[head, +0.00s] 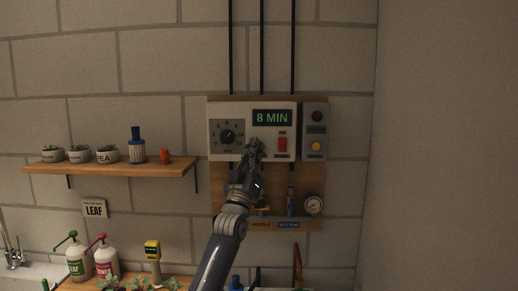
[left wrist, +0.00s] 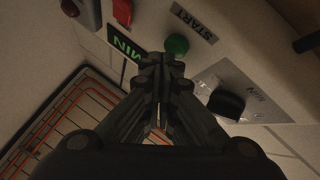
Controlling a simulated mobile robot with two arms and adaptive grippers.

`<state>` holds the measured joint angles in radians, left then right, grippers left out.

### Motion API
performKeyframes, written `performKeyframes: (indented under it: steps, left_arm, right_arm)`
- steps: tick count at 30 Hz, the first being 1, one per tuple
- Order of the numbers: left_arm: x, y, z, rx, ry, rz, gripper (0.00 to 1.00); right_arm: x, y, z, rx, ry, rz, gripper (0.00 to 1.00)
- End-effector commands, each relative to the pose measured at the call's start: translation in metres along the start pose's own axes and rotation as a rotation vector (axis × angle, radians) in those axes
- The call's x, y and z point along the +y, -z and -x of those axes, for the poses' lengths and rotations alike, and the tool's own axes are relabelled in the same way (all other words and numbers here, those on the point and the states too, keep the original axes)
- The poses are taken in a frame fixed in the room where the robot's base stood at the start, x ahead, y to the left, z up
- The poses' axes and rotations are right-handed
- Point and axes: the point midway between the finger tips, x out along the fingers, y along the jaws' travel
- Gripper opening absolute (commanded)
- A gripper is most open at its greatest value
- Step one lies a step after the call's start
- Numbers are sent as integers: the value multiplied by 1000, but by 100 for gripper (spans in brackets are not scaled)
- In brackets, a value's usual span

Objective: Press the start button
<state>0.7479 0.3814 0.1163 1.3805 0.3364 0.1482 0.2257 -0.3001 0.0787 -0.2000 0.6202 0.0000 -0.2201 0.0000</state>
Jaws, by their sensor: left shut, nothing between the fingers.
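The start button is a round green button (left wrist: 177,44) beside a START label (left wrist: 194,24) in the left wrist view. In the head view my left gripper hides it. The button sits on a white control box (head: 239,151) on the wall, with a display (head: 272,118) reading 8 MIN. My left gripper (head: 256,146) is in front of the box's lower middle; it also shows in the left wrist view (left wrist: 160,58). It is shut and empty, its tips just short of or at the button; I cannot tell if they touch. My right gripper is not in view.
A black dial (head: 227,137) is left of my gripper and a red switch (head: 282,144) is right of it. A grey panel (head: 314,131) with an orange button stands farther right. A gauge (head: 314,205) hangs below. A wooden shelf (head: 110,169) with small pots is at left.

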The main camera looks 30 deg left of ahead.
Motion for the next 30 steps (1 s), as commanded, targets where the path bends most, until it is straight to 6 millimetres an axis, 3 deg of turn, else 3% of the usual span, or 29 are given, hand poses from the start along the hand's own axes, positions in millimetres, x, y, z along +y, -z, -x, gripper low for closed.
performKeyframes:
  steps: [30]
  left_arm:
    - [-4,-4,-6,-1,0,0,0]
  right_arm:
    - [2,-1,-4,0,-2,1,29]
